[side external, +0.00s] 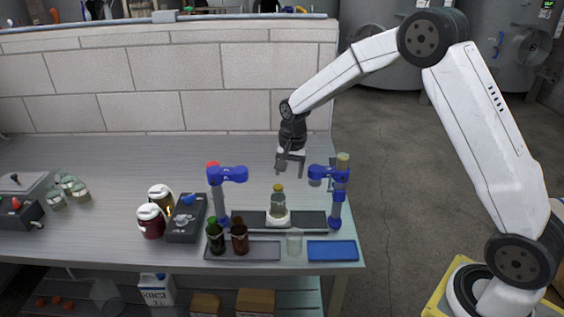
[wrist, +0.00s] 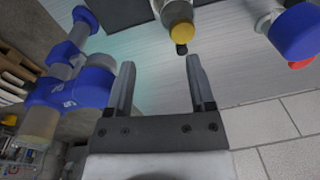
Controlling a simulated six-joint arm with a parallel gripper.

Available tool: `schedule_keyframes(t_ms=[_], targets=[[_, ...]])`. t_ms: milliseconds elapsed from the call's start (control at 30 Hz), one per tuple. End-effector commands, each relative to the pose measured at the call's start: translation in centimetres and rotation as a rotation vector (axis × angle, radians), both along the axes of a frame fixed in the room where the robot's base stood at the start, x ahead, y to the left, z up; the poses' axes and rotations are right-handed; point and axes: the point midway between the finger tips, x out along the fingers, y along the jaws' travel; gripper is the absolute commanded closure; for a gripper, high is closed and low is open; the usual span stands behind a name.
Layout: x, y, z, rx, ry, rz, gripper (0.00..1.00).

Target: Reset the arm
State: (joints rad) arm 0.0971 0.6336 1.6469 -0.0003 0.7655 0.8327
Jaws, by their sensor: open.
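My gripper (side external: 290,168) hangs from the raised white arm, above the back part of the workbench (side external: 110,165). It points down, open and empty. In the wrist view my gripper (wrist: 160,75) shows two spread grey fingers with nothing between them.
The left blue-headed post (side external: 220,195) and right post (side external: 336,190) flank the bottle. A green bottle (side external: 215,238) and a brown bottle (side external: 240,237) stand on a grey tray. A blue mat (side external: 332,251) lies at front right. A block wall (side external: 165,75) stands behind; the bench's back is clear.

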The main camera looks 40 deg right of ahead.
Motion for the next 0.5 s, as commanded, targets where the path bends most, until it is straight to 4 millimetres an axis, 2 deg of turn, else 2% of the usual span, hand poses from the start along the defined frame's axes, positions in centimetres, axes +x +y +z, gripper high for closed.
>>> schedule_keyframes(t_ms=[267,500], targets=[[-4.9,1.6,1.3,-0.026,-0.032,0.23,0.3],[-10.4,3.0,2.0,-0.059,-0.065,0.462,0.3]])
